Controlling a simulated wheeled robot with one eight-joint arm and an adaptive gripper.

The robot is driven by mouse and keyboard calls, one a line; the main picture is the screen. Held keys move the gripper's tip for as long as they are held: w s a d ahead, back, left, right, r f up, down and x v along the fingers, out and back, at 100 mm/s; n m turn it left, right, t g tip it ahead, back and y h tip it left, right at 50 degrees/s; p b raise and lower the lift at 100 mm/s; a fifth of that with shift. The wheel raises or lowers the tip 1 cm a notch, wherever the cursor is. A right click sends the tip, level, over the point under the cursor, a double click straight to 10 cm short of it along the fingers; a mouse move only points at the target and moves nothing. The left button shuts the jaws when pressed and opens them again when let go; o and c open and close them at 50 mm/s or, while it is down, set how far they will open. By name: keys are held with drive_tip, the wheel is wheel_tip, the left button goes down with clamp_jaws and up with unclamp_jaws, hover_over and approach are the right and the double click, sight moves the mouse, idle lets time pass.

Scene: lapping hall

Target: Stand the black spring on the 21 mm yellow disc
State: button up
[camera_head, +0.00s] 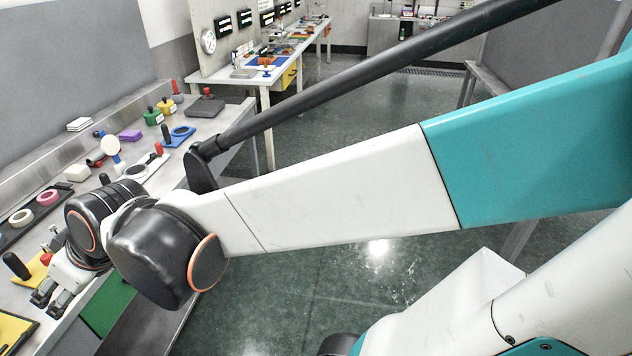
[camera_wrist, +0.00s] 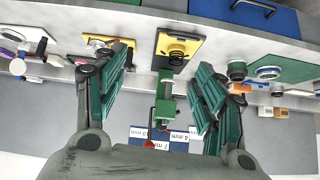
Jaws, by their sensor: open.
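My gripper (camera_wrist: 164,68) is open, its two green-padded fingers wide apart with nothing held between them. In the head view my gripper (camera_head: 50,297) is over the bench at lower left. A dark, ringed piece that looks like the black spring (camera_wrist: 177,56) shows at top centre in the wrist view, upright on or over a yellow plate (camera_wrist: 192,44). It lies beyond the gap between the fingertips. I cannot make out a separate 21 mm yellow disc, nor read its size. In the head view a yellow plate (camera_head: 14,328) is cut off at the lower left corner.
A green block-like fixture (camera_wrist: 164,108) stands between the fingers in the wrist view. Another yellow plate (camera_head: 36,272) with a black-handled piece (camera_head: 16,266) lies near my gripper. Rings and handled tools crowd the bench further along.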

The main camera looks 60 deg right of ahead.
drive_tip(key=s+d+m+h, duration=0.1)
drive_tip(key=s+d, duration=0.2)
drive_tip(key=s, duration=0.3)
drive_tip(key=s+d+f+m+g+h, duration=0.1)
drive_tip(key=s+d, duration=0.1)
drive_tip(key=s, duration=0.4)
drive_tip(key=shift+s+d, duration=0.2)
drive_tip(key=shift+d, duration=0.2)
idle(0.3)
